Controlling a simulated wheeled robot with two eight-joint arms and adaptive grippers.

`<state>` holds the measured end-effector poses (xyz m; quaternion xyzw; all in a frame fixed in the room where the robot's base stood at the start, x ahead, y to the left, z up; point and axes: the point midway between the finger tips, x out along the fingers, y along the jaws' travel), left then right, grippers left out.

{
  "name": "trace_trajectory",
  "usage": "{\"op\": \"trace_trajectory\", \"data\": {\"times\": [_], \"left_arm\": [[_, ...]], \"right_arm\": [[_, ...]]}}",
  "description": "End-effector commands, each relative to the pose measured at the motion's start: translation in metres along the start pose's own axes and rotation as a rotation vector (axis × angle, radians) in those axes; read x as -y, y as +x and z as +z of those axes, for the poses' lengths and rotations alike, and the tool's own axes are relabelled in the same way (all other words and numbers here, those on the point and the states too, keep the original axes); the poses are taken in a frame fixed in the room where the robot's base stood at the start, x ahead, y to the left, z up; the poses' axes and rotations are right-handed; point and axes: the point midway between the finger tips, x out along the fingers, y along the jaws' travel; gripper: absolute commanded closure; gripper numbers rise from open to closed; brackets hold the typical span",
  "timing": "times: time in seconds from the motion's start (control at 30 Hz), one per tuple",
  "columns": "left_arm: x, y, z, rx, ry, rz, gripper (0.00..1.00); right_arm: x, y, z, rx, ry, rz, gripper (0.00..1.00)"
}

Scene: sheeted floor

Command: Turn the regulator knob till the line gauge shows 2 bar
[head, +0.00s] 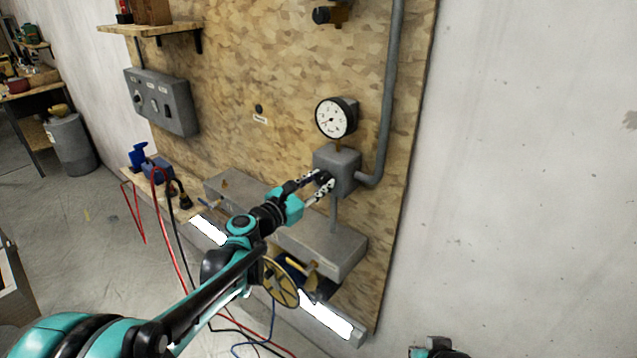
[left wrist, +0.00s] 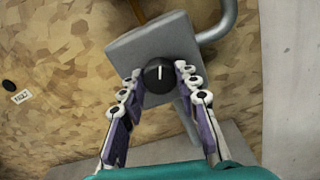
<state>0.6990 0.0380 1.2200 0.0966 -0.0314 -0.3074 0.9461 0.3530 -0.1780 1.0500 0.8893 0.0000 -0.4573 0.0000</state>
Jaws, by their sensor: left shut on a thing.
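The black regulator knob (left wrist: 159,74) has a white mark and sits on the front of a grey regulator block (head: 343,160). The block also shows in the left wrist view (left wrist: 130,48). My left gripper (head: 323,182) is shut on the knob, one finger on each side, as the left wrist view (left wrist: 158,80) shows. In the head view the fingers mostly hide the knob. The round white line gauge (head: 334,118) stands above the block; its needle is thin and I cannot read the value. A bit of my right arm (head: 436,350) shows at the bottom; its gripper is out of view.
A grey pipe (head: 388,90) runs up from the block's right side. Below are a grey metal box (head: 335,250) and a yellow handwheel (head: 281,283). A switch box (head: 160,101) and shelf (head: 150,29) are on the board's left. Red and black cables hang at lower left.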

Motion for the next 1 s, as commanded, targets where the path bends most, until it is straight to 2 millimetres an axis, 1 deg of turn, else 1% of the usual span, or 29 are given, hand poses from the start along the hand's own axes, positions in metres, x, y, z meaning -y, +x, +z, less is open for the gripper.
{"op": "trace_trajectory", "data": {"times": [0.27, 0.7, 1.0], "left_arm": [[-0.0001, 0.0002, 0.0005, 0.000, 0.138, 0.000, 0.97], [0.0001, 0.0002, 0.0004, 0.000, 0.537, 0.000, 0.97], [0.0003, 0.0001, 0.0001, 0.000, 0.764, 0.000, 0.97]], "right_arm": [[0.0000, -0.0026, -0.0019, 0.000, 0.000, 0.000, 1.00], [0.0000, -0.0076, -0.0054, 0.000, 0.000, 0.000, 1.00], [0.0000, -0.0096, -0.0069, 0.000, 0.000, 0.000, 1.00]]}}
